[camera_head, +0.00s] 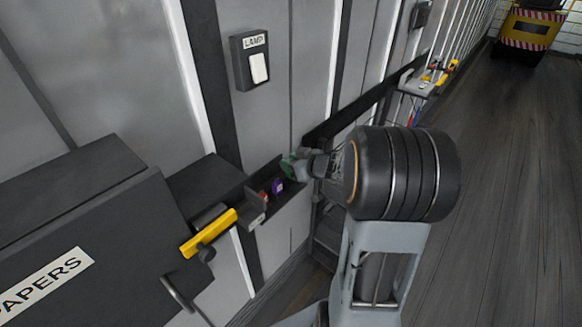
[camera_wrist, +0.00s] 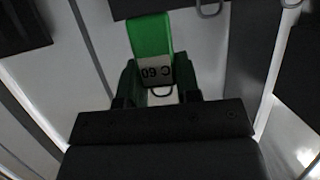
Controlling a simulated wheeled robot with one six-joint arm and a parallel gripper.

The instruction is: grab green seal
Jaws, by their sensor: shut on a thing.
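The green seal (camera_wrist: 151,38) shows large in the wrist view, with a pale label reading "C 60", upside down. My gripper (camera_wrist: 157,80) has its two dark fingers on either side of the label end and is shut on the seal. In the head view the green seal (camera_head: 290,166) is small, at the tip of my gripper (camera_head: 304,164), at the right end of a small wall tray. The fingers partly hide it there, and I cannot tell whether it touches the tray.
The wall tray (camera_head: 254,208) holds a purple seal (camera_head: 277,186) and a red seal (camera_head: 264,197). Left of it are a yellow handle (camera_head: 208,234) and a dark box marked "PAPERS" (camera_head: 118,225). A lamp switch (camera_head: 250,60) is above. Open floor (camera_head: 500,200) lies right.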

